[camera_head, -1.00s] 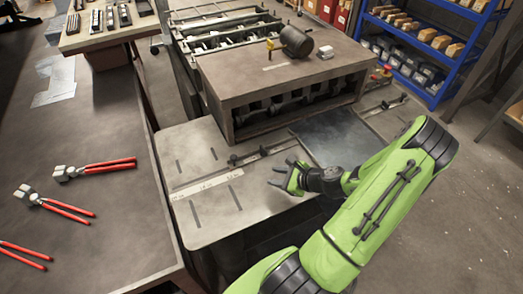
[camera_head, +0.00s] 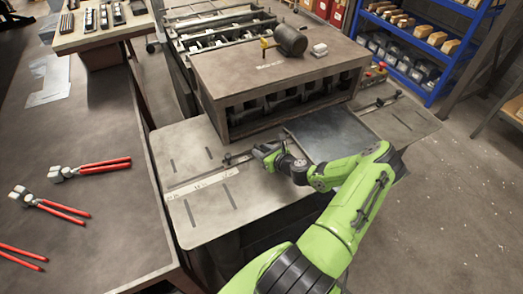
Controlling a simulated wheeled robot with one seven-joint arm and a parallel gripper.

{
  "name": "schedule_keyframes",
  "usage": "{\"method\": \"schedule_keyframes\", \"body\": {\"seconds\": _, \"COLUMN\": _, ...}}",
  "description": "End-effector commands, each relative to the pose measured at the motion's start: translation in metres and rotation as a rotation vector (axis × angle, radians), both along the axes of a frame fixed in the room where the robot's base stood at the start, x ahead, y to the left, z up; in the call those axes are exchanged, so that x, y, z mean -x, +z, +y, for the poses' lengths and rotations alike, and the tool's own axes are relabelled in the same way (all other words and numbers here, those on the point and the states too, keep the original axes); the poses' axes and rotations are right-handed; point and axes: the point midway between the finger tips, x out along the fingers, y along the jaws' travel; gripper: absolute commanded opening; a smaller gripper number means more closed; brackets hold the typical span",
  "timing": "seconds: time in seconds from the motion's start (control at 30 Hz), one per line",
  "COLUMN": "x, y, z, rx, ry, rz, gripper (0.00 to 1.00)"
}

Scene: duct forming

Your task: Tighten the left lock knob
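The left lock knob (camera_head: 228,158) is a small dark knob on the left guide bar, at the front of the machine's grey table (camera_head: 205,205). My gripper (camera_head: 259,150) is just right of it, over the guide bar and close to the machine housing. Its fingers point left and are small and dark, so I cannot tell whether they are open or shut, or whether they touch anything. A gap seems to lie between the gripper and the knob. Part of the guide bar is hidden behind my gripper.
The machine housing (camera_head: 275,65) rises right behind my gripper. A dark sheet metal piece (camera_head: 330,135) lies on the table to the right. A second guide bar with a dark knob (camera_head: 380,102) is farther right. A workbench with red-handled pliers (camera_head: 95,167) stands at left.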

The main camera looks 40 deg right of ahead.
Motion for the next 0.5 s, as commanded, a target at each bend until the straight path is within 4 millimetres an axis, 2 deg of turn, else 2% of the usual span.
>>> {"method": "schedule_keyframes", "body": {"seconds": 0.1, "x": -0.0069, "y": -0.0033, "z": -0.0003, "rx": -0.001, "ry": 0.000, "rz": 0.001, "gripper": 0.37}}
{"method": "schedule_keyframes", "body": {"seconds": 0.33, "x": -0.0071, "y": -0.0035, "z": -0.0005, "rx": -0.001, "ry": 0.000, "rz": 0.001, "gripper": 0.36}}
{"method": "schedule_keyframes", "body": {"seconds": 0.5, "x": -0.0068, "y": -0.0034, "z": -0.0005, "rx": 0.000, "ry": 0.000, "rz": 0.001, "gripper": 0.10}}
